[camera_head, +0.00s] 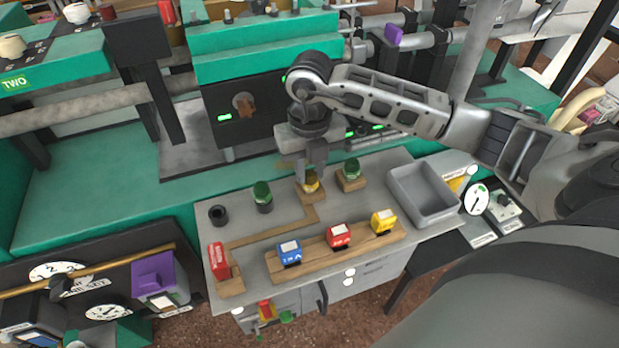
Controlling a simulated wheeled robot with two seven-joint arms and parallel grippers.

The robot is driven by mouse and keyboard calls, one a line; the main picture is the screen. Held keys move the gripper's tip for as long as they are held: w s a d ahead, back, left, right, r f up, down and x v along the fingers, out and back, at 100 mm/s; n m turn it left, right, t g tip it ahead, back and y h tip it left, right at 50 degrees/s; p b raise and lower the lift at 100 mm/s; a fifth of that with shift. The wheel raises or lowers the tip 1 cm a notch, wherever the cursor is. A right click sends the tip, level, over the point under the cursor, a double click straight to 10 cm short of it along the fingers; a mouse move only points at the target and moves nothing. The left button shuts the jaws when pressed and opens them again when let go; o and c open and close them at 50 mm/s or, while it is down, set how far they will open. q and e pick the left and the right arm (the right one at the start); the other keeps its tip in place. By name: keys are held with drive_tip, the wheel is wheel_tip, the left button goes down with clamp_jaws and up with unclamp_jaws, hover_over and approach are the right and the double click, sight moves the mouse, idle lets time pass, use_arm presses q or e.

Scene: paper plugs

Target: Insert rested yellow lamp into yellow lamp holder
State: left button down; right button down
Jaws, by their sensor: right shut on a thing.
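My right gripper (313,178) points down over the grey table and is shut on the small yellow lamp (311,186). The lamp sits at or just above a wooden block (309,196); I cannot tell whether it touches the block. An empty dark round holder (218,214) stands at the table's left; its colour does not show which lamp it is for. My left gripper is not in view.
A green lamp (262,191) sits in a dark holder left of my gripper. Another green lamp (351,168) rests on a wooden block to the right. Blue (289,252), red (338,235) and yellow (383,220) blocks stand along the front. A grey tray (398,192) is at the right.

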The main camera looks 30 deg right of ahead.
sight(310, 172)
drive_tip(key=shift+r+p, duration=1.2)
drive_tip(key=shift+r, duration=0.45)
drive_tip(key=shift+r+p, duration=0.6)
drive_tip(key=shift+r, duration=0.25)
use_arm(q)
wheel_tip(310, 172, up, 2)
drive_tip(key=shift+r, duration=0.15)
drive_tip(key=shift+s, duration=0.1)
